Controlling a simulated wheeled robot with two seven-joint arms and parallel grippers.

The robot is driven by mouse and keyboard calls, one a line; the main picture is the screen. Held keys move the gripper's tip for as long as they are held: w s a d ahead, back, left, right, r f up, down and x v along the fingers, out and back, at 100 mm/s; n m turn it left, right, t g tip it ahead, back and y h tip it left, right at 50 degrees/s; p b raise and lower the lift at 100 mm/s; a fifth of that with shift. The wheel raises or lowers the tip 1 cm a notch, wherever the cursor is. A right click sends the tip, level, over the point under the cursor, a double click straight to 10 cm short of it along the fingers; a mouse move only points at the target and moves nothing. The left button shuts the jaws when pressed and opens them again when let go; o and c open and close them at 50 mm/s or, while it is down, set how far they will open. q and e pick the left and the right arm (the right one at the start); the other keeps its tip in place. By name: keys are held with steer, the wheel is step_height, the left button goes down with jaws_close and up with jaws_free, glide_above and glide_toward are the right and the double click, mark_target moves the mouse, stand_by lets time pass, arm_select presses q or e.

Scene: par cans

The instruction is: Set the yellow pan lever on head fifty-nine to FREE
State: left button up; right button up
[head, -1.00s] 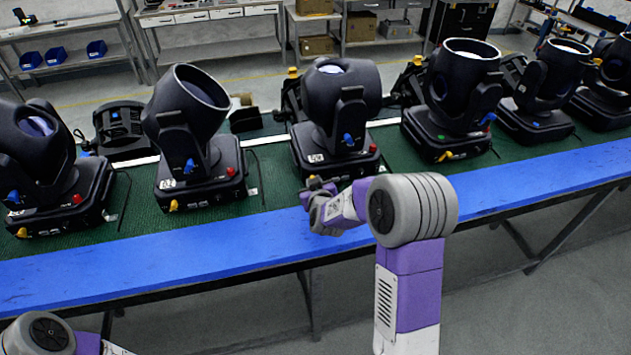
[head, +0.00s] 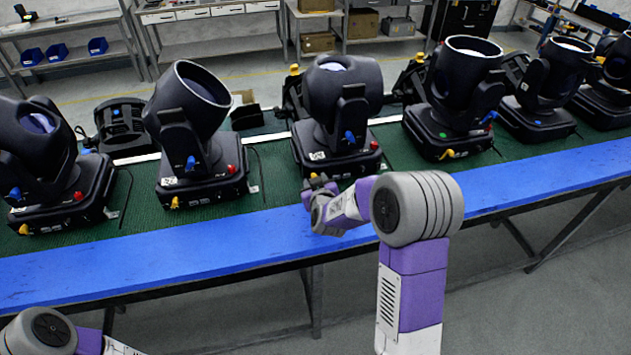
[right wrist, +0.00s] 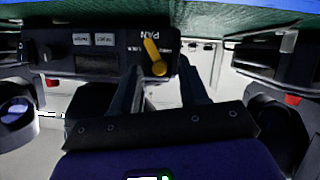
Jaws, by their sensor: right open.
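The middle black moving head (head: 338,110) stands on the green mat, with a blue lever (head: 349,137) on its yoke and a red knob (head: 374,145) on its base. My right gripper (head: 318,186) is at the front left of its base, hiding that corner in the head view. In the right wrist view, the yellow pan lever (right wrist: 154,57) sits slanted beside the PAN lettering, which appears upside down. My right gripper (right wrist: 164,82) is open, its fingers pointing toward the base front around the lever's area; contact cannot be told. The number fifty-nine is not readable. My left gripper is out of view.
Similar heads stand to the left (head: 195,130) and right (head: 460,95) along the bench. The blue front strip (head: 150,255) of the bench is clear. In the right wrist view, a dark display (right wrist: 97,64) and small labelled buttons lie left of the lever.

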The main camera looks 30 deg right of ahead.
steer(key=v, duration=0.6)
steer(key=shift+s+r+p, duration=0.1)
steer(key=shift+s+p, duration=0.2)
